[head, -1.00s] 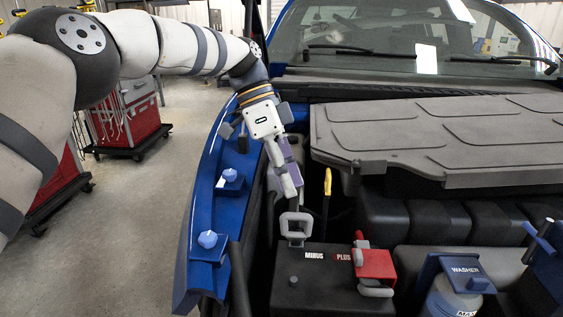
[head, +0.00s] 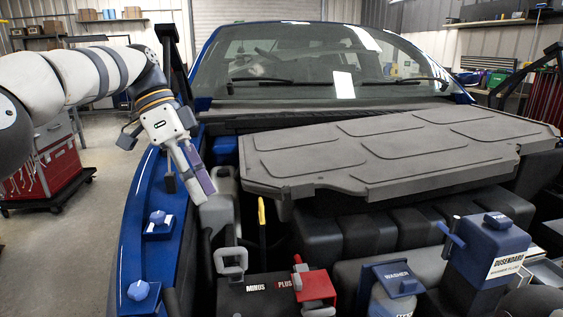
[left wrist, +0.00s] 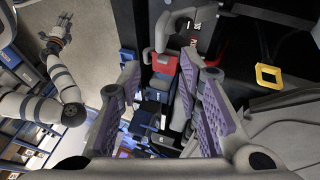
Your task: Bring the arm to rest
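My left gripper (head: 203,190) hangs over the blue fender's inner edge at the left of the engine bay, fingers pointing down. In the left wrist view its purple-padded fingers (left wrist: 168,66) are spread with nothing between them. The grey loop on the minus side (head: 231,262) of the battery (head: 258,300) stands below and apart from it. The red plus clamp (head: 315,286) sits on the battery's right side. My right gripper (left wrist: 57,32) shows small in the left wrist view, its fingers apart and empty; I cannot make it out in the head view.
A yellow-handled dipstick (head: 262,212) stands behind the battery. The washer reservoir (head: 392,288) and a blue-capped container (head: 488,250) are at the right. A grey engine cover (head: 385,155) fills the middle. Blue knobs (head: 158,217) stick up from the fender (head: 150,255).

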